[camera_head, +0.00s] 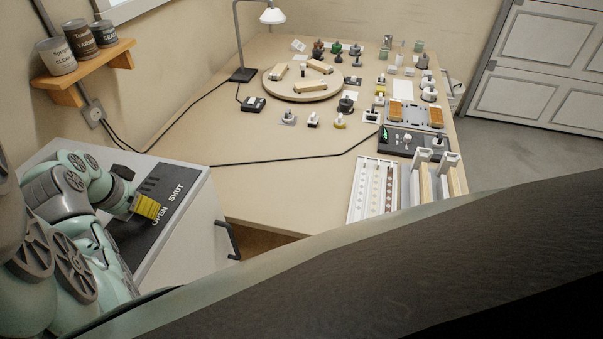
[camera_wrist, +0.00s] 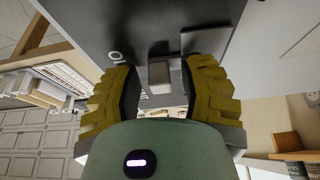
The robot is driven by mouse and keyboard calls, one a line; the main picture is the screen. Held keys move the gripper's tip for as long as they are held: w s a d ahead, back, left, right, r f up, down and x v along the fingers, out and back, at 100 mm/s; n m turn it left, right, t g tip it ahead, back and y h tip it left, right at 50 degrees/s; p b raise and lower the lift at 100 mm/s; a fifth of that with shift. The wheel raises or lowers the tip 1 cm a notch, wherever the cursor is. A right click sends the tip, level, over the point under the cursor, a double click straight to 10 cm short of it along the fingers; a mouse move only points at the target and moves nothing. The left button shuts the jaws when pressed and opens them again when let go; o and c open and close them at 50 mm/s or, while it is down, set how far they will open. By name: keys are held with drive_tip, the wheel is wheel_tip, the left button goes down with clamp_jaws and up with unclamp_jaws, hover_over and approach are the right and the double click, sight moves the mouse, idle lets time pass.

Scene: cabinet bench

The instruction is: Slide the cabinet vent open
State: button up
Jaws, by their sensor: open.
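The cabinet (camera_head: 208,220) stands at the left with a dark vent panel (camera_head: 168,216) on its pale top. The panel is lettered OPEN nearer the front and SHUT farther back, with dark slots beside SHUT. My gripper (camera_head: 147,206), with yellow ribbed fingers, is over the panel beside the word OPEN. In the wrist view my open gripper (camera_wrist: 160,72) has a small pale grey knob (camera_wrist: 160,79) between its fingers, with gaps showing on both sides. In the head view the knob is hidden by my gripper. Part of a letter shows beside the left finger in the wrist view.
A bench (camera_head: 270,190) with a lamp (camera_head: 243,74), a round board (camera_head: 303,84) and many small parts stands to the right. A black cable (camera_head: 270,163) crosses it. A wooden shelf (camera_head: 85,73) with cans is on the wall. A dark handle (camera_head: 232,240) sticks out from the cabinet front.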

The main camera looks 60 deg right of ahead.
drive_tip(key=shift+o, duration=0.6)
drive_tip(key=shift+d, duration=0.1)
drive_tip(key=shift+r, duration=0.1)
drive_tip(key=shift+v, duration=3.15)
drive_tip(key=shift+r, duration=0.5)
